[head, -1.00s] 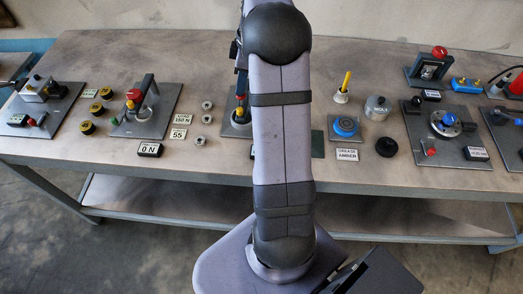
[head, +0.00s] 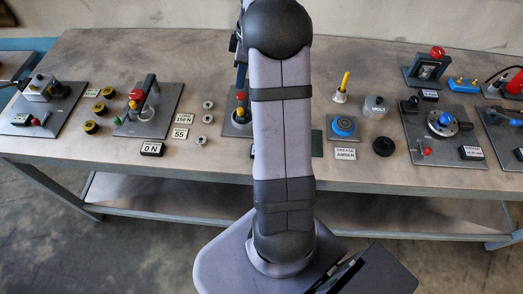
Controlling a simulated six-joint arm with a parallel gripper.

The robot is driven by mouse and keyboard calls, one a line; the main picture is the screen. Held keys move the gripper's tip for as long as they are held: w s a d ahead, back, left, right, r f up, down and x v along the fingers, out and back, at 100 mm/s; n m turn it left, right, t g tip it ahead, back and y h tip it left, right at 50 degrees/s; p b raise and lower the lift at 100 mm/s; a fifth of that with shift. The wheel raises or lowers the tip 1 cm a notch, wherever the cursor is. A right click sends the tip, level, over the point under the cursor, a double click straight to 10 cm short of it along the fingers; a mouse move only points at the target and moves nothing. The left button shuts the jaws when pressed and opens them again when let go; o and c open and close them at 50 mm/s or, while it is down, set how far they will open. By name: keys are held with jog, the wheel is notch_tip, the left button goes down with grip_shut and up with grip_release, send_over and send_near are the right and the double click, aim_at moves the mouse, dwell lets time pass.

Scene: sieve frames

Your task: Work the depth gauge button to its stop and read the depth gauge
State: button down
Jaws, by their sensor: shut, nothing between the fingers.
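A station with a red and yellow button (head: 240,104) stands at the middle of the bench, just left of my arm. My arm hides most of it, and I cannot tell for sure that it is the depth gauge. My gripper (head: 241,84) is shut and points down just above the red top, partly hidden behind my arm. I cannot tell whether they touch. No depth reading can be made out; any display of this station is hidden behind my arm.
A press plate (head: 150,118) with a red knob stands at left, its display (head: 151,149) showing 0 N. Right of my arm are a blue round button (head: 343,126), a grease label (head: 345,154), a black knob (head: 384,146) and a plate with a dial (head: 442,124). The front strip is mostly clear.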

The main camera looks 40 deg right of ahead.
jog(key=shift+r, duration=0.1)
notch_tip(320, 180, up, 4)
jog(key=p, duration=0.3)
dwell(0.6)
